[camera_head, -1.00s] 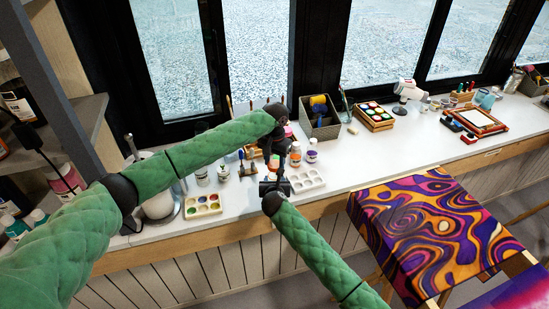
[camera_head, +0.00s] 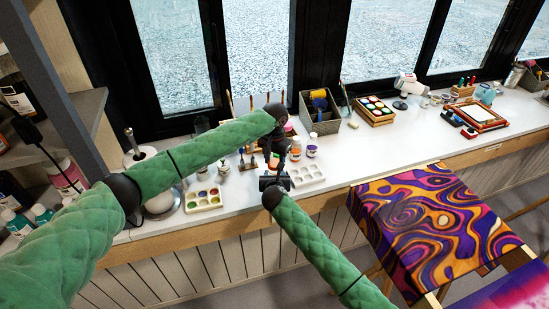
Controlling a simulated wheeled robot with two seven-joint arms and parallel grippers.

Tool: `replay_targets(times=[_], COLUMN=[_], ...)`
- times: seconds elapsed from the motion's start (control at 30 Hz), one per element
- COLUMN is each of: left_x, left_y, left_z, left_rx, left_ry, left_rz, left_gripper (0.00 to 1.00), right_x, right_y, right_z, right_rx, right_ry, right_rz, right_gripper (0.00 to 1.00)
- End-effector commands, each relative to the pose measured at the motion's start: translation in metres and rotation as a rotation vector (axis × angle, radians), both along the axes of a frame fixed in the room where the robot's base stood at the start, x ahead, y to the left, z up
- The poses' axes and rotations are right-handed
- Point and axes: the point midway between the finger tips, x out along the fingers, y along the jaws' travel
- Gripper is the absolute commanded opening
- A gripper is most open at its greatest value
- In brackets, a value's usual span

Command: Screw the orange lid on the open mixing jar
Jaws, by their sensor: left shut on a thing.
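My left gripper (camera_head: 273,152) points down over the counter, below the dark wrist of the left arm. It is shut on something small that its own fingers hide. My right gripper (camera_head: 275,182) reaches in from below, just under the left one at the counter's front. Its fingers are too small and dark to read. Small bottles with orange caps stand just right of the grippers: one orange-coloured (camera_head: 296,150), one with a purple label (camera_head: 312,150).
A paint palette (camera_head: 204,200) lies left of the grippers, and an empty white palette (camera_head: 308,176) lies right. A grey bin (camera_head: 320,124) and a wooden paint box (camera_head: 374,118) stand behind. The counter (camera_head: 385,145) is clear mid-right.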

Motion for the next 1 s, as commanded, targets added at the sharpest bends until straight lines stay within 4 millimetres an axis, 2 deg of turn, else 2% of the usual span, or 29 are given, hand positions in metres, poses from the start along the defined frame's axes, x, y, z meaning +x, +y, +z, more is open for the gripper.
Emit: replay_targets(times=[1.0], left_x=[0.0004], left_y=[-0.0003], left_z=[-0.0071], left_rx=[-0.001], left_ry=[0.0], left_rz=[0.0], left_gripper=[0.24], right_x=[-0.0001], right_y=[-0.0001], right_z=[-0.0002], right_rx=[0.0], right_ry=[0.0], right_rz=[0.0], right_gripper=[0.06])
